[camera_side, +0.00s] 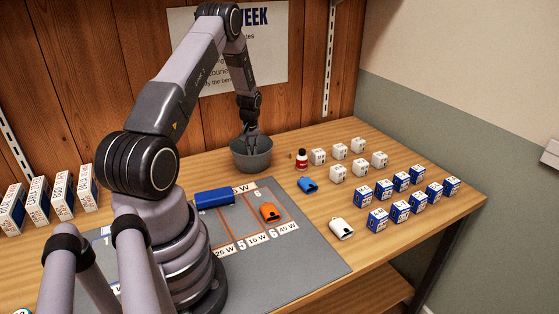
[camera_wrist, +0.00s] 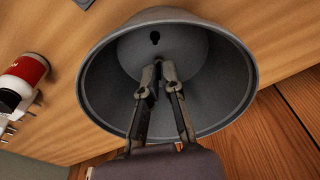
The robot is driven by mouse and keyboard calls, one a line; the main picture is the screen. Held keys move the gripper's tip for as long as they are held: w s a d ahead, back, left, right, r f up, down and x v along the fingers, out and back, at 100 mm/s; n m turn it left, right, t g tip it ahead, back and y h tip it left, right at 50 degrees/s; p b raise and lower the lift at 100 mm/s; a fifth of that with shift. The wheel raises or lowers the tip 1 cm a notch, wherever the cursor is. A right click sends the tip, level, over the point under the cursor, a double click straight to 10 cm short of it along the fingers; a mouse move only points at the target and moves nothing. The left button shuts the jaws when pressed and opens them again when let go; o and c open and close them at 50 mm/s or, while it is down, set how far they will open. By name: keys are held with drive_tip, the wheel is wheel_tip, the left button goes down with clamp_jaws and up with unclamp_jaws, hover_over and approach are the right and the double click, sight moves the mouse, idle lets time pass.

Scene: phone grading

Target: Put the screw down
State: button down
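A dark grey bowl (camera_side: 252,160) stands near the back of the table. My gripper (camera_side: 249,134) points down into its opening. In the wrist view my gripper (camera_wrist: 159,70) is inside the bowl's rim (camera_wrist: 247,75), its fingertips close together. I cannot tell whether anything is pinched between the fingertips.
A red-and-white bottle (camera_side: 301,160), a blue adapter (camera_side: 307,185) and several white cubes (camera_side: 338,173) stand right of the bowl. Blue-and-white boxes (camera_side: 400,211) stand farther right. A grey mat (camera_side: 295,267) in front holds a blue block (camera_side: 214,198) and an orange adapter (camera_side: 271,212).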

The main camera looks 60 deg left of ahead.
drive_tip(key=shift+w+a+f, duration=0.15)
drive_tip(key=shift+f, duration=1.75)
drive_tip(key=shift+f, duration=0.15)
drive_tip(key=c, duration=1.2)
unclamp_jaws()
drive_tip(key=shift+c, duration=0.2)
